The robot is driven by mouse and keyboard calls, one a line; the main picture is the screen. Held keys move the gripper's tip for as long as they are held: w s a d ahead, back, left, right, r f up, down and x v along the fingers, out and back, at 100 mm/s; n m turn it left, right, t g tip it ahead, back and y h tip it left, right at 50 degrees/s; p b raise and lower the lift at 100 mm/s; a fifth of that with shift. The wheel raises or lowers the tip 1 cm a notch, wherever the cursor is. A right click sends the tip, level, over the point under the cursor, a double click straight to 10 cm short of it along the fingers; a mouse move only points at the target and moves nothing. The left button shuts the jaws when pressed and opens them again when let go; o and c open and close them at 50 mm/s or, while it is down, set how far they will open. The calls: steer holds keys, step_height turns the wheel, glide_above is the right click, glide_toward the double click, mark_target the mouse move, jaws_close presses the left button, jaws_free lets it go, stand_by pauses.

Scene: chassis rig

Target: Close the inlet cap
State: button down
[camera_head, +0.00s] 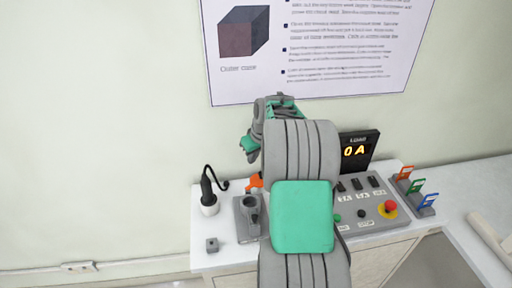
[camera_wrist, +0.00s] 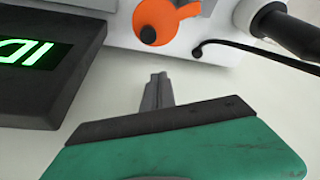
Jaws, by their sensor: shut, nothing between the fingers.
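The orange cap (camera_wrist: 172,22), which I take for the inlet cap, shows at the top of the wrist view. It has a rounded body, a tab and a dark round spot, against a light grey housing (camera_wrist: 100,12). I cannot tell how far it stands open. In the head view only a small orange part (camera_head: 255,182) shows beside my arm. My gripper (camera_wrist: 157,78) is shut and empty, with its fingertips apart from the cap, over a pale surface.
A black-handled plug (camera_head: 208,190) with a cable stands left of the cap; its dark handle (camera_wrist: 285,28) and cable are close in the wrist view. A black display (camera_wrist: 48,62) with green digits is at the other side. A control panel (camera_head: 365,208) stands to the right.

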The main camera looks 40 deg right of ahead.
mark_target(256, 180)
steer(key=s, duration=0.2)
steer(key=s+f+p, duration=0.1)
steer(key=shift+s, duration=0.35)
steer(key=shift+f, duration=0.2)
steer(key=shift+d, duration=0.1)
steer(key=shift+s, duration=0.1)
